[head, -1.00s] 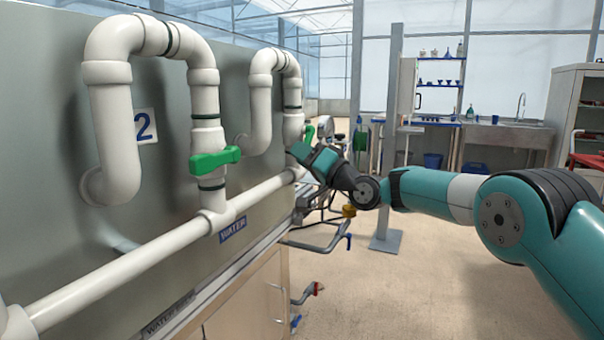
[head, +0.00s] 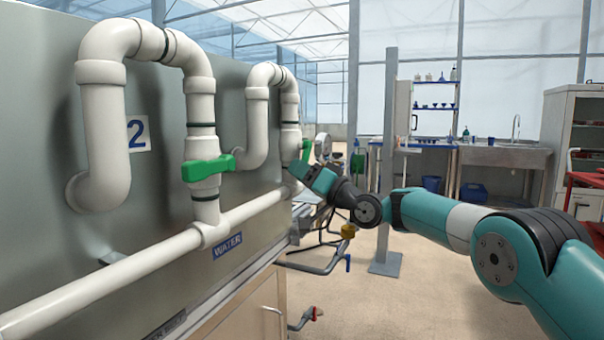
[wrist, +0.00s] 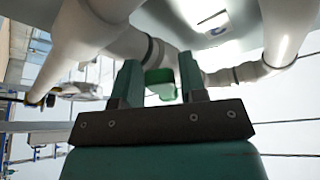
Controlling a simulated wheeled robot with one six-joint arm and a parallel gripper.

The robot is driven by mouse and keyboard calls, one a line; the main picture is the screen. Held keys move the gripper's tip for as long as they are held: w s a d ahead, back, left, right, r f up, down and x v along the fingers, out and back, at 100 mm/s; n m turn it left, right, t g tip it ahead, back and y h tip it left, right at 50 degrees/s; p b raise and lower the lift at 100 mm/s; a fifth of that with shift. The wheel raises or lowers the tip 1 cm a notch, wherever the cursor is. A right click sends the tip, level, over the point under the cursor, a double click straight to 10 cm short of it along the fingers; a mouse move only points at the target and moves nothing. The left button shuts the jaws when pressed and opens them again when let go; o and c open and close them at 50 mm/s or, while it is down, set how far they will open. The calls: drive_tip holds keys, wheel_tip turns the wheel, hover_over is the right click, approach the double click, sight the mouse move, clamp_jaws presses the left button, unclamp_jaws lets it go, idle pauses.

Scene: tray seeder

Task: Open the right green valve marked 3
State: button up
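The right green valve handle (head: 306,150) is on the farther white pipe loop (head: 258,115) and is partly hidden behind the pipe and my gripper. My gripper (head: 294,169) is just below and in front of it in the head view. In the wrist view my gripper (wrist: 159,78) has its two teal fingers apart. A green part of the valve (wrist: 160,84) shows in the gap between the fingers, seemingly beyond the tips. I cannot tell whether they touch. The number by this valve is not readable.
A nearer green valve (head: 207,168) sits on the left pipe loop beside a plate marked 2 (head: 138,134). A white horizontal pipe (head: 130,268) runs below both loops along the grey panel (head: 40,190). A grey post (head: 388,150) stands behind my arm.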

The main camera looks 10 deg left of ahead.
drive_tip(key=shift+o, duration=1)
drive_tip(key=shift+r, duration=0.1)
